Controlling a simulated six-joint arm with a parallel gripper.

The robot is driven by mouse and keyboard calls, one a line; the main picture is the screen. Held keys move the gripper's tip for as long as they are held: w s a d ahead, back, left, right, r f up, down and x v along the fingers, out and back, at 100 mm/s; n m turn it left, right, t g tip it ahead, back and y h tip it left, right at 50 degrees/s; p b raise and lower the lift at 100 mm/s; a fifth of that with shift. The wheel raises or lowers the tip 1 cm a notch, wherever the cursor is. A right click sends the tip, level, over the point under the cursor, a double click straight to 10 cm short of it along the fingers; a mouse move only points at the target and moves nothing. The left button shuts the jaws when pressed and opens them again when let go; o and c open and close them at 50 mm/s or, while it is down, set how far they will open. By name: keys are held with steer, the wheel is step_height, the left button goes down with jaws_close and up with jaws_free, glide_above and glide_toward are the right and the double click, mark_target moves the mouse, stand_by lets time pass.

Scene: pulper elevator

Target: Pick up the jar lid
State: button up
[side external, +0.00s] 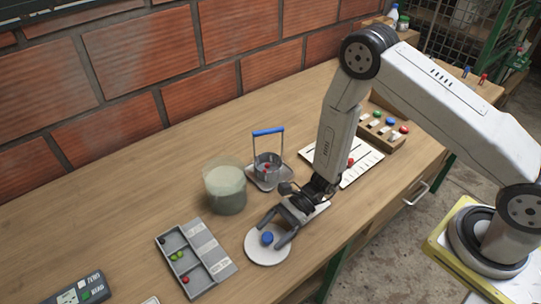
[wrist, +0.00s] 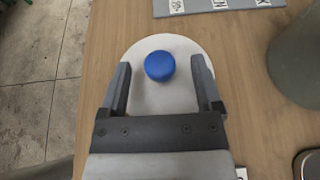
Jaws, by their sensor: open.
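The blue jar lid (side external: 267,238) lies on a round white disc (side external: 262,255) near the front edge of the bench. The lid also shows in the wrist view (wrist: 160,66) as a plain blue round cap. My gripper (side external: 272,232) is open and low over the disc, its two fingers pointing toward the lid. In the wrist view, my gripper (wrist: 160,75) has a finger on each side of the lid, with a gap on both sides. The lid does not touch either finger there.
A glass jar (side external: 225,188) and a small pot with a blue handle (side external: 268,168) stand behind the disc. A grey sectioned tray (side external: 212,262) with small coloured pieces lies to its left. A white marked board (side external: 358,168) and a wooden rack (side external: 378,137) are further right.

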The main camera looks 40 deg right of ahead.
stand_by(0.4)
jaws_close()
steer(key=shift+r, duration=0.1)
step_height(320, 180, up, 10)
stand_by(1.1)
stand_by(0.5)
